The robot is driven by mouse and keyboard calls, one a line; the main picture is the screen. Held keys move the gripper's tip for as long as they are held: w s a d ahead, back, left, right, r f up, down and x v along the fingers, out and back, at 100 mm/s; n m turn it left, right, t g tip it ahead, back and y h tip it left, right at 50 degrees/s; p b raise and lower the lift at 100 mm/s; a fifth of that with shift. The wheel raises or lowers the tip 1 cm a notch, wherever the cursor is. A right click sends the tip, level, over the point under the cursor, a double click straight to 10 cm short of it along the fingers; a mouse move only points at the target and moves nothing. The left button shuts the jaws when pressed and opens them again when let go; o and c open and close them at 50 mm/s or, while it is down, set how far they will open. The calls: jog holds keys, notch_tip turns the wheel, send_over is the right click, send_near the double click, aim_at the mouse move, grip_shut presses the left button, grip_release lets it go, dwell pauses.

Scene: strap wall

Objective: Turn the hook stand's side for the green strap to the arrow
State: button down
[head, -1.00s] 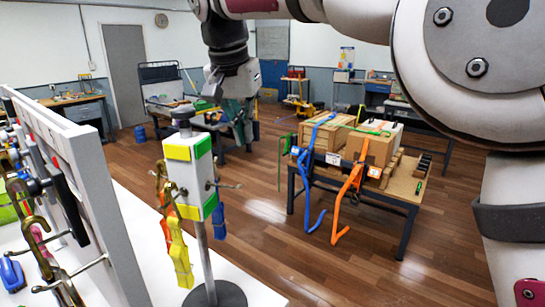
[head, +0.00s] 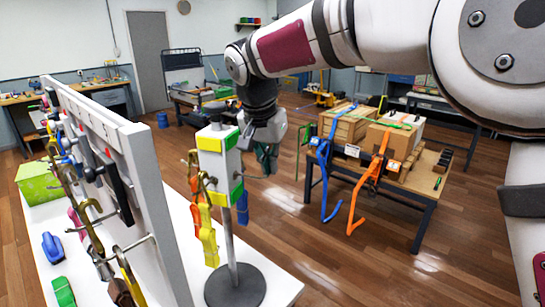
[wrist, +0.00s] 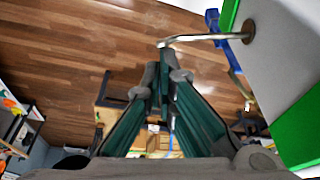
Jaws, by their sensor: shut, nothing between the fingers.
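The hook stand (head: 220,160) is a white post on a round dark base (head: 236,287), standing upright on the white table. Its left visible face has yellow panels, its right one green panels (head: 237,193). Yellow and orange straps (head: 208,240) hang on its left hook, a blue strap (head: 242,208) on its right. In the wrist view a green panel (wrist: 310,130), a metal hook (wrist: 195,38) and blue strap (wrist: 225,22) show close up. My gripper (wrist: 165,62) is shut and empty, its tips close to the hook's end; contact is unclear. I cannot make out the arrow.
A white board (head: 140,190) with hooks and straps stands left of the stand. A blue buckle (head: 53,247) and a green item (head: 63,291) lie on the table. A bench (head: 400,200) with strapped boxes stands at right, across open floor.

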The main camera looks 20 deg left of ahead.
dwell(0.3)
jog(key=shift+m, duration=0.7)
jog(key=s+p, duration=0.3)
jog(key=s, duration=0.1)
jog(key=shift+s, duration=0.25)
jog(key=shift+w, duration=0.15)
